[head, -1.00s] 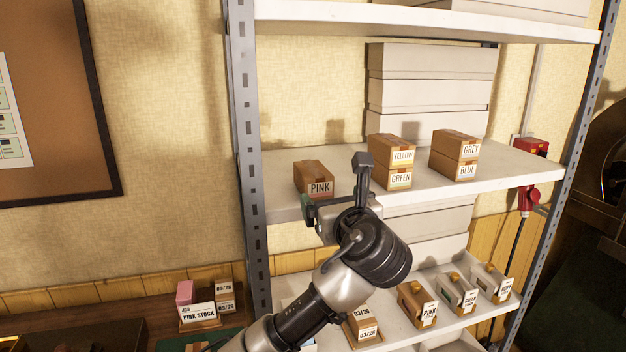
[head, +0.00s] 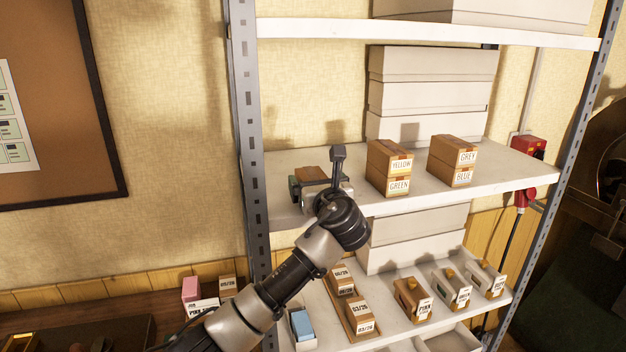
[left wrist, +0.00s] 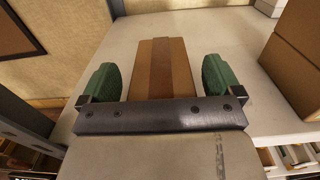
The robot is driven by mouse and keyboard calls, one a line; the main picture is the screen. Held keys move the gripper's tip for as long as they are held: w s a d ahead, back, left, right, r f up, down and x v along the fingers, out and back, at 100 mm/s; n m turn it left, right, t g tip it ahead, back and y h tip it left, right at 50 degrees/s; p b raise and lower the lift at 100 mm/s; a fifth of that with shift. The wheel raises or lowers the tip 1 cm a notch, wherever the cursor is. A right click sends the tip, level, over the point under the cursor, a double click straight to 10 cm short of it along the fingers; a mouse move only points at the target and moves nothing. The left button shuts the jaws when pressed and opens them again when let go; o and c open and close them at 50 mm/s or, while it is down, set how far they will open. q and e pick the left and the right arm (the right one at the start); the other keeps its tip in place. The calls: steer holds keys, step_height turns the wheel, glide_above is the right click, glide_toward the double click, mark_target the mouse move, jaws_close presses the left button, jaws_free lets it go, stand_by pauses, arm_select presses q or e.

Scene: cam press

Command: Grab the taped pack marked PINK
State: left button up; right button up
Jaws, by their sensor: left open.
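The taped pack marked PINK in the earlier frame is a brown box (head: 312,173) on the middle shelf, near the left post. My gripper now hides its label. In the left wrist view the pack (left wrist: 162,68) lies straight ahead with darker tape along its top. My left gripper (head: 318,187) is open at the pack's front. In the left wrist view its two green fingers (left wrist: 160,80) stand one on each side of the pack, with a narrow gap on each side. The pack's near end is hidden behind the gripper's crossbar. My right gripper is not in view.
Stacked boxes marked YELLOW (head: 400,164) and GREEN (head: 398,186) stand close right of my gripper, with GREY (head: 467,157) and BLUE (head: 463,176) beyond. A grey post (head: 250,170) is at left. The upper shelf (head: 430,35) hangs above.

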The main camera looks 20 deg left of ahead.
arm_select(q)
steer(key=shift+d, duration=0.1)
steer(key=c, duration=0.9)
steer(key=shift+c, duration=1.2)
steer(key=shift+r, duration=0.1)
steer(key=shift+r, duration=0.1)
